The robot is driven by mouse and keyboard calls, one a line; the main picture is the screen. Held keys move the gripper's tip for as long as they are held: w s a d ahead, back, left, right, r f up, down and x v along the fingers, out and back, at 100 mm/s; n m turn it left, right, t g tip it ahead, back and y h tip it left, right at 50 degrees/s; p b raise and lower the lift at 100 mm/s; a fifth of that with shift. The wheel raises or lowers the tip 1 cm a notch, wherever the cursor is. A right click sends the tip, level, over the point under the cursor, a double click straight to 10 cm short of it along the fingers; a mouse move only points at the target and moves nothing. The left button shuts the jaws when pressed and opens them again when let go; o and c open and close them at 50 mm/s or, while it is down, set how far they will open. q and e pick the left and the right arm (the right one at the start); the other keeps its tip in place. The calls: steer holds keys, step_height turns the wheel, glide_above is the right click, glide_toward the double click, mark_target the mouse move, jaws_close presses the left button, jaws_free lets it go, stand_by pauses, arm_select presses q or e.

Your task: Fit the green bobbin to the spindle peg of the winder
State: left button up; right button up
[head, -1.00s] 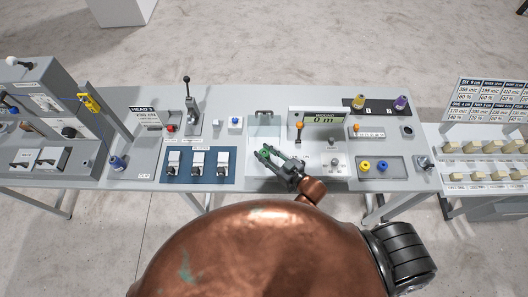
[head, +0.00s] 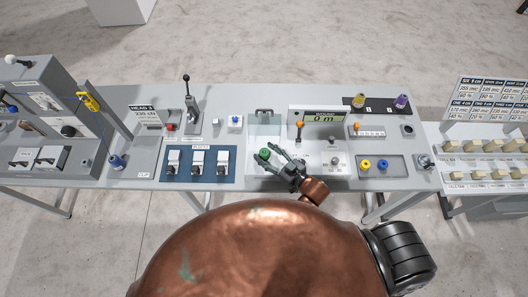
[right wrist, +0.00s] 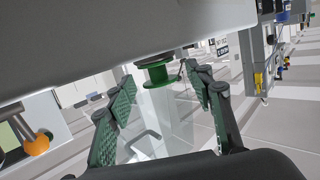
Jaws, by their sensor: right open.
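The green bobbin (head: 264,154) sits at the left front of the winder (head: 322,160), the pale unit with the "0 m" display. My right gripper (head: 277,157) is open just to the right of the bobbin in the head view, its fingers spread toward it. In the right wrist view the bobbin (right wrist: 157,78) shows beyond and between the parted fingertips (right wrist: 160,82), by a grey edge, and clear of both fingers. The spindle peg is not distinguishable; the bobbin may hide it. My left gripper is out of view.
A clear panel (head: 265,131) stands behind the bobbin. An orange-topped lever (head: 299,127) rises to the right. A tray (head: 396,173) holds yellow and blue bobbins. A blue switch panel (head: 231,174) lies to the left.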

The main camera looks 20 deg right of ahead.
steer(key=v, duration=1.1)
steer(key=shift+a, duration=0.15)
stand_by(0.3)
